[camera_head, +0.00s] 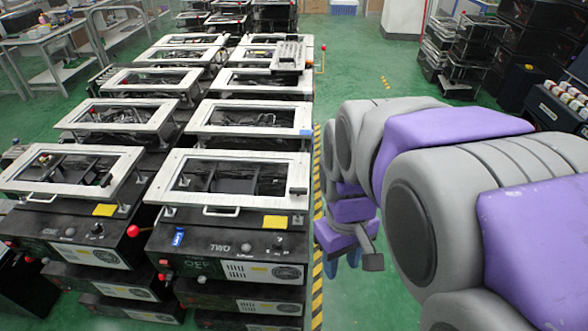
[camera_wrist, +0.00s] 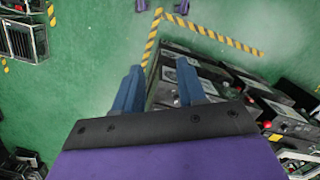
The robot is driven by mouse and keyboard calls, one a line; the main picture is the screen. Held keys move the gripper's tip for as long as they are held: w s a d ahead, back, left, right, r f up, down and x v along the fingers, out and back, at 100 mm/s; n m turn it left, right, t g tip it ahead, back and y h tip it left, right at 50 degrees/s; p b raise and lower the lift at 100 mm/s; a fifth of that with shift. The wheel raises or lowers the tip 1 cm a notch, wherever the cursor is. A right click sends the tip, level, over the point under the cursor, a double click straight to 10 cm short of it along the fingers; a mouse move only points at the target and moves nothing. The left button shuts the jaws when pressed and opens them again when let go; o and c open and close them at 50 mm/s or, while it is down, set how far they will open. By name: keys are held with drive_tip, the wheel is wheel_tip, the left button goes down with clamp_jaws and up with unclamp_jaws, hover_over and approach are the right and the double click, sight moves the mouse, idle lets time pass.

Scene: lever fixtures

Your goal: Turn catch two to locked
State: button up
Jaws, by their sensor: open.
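The unit marked TWO (camera_head: 220,247) is the front right black box in the head view, under a white frame.
A similar unit (camera_head: 85,235) stands close at left, and rows of framed units extend behind. Yellow-black floor tape (camera_head: 317,200) runs along their right side. Green floor (camera_head: 350,80) is open beyond my arm. Dark racks (camera_head: 470,50) stand at the back right.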

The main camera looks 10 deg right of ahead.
drive_tip(key=w+d+r+n+p, duration=0.1)
drive_tip(key=w+r+n+p, duration=0.15)
drive_tip(key=w, duration=0.75)
drive_tip(key=w+r+n+p, duration=0.2)
drive_tip(key=w+n, duration=0.1)
drive_tip(key=w, duration=0.6)
drive_tip(key=n+t+p, duration=0.1)
drive_tip(key=n+p, duration=0.2)
drive_tip(key=n, duration=0.4)
hover_over(299, 189)
wheel_tip(299, 189, down, 3)
wheel_tip(299, 189, down, 17)
drive_tip(key=b, duration=0.2)
drive_tip(key=shift+r+b, duration=0.2)
drive_tip(key=shift+b, duration=0.2)
drive_tip(key=shift+c, duration=0.2)
clamp_jaws()
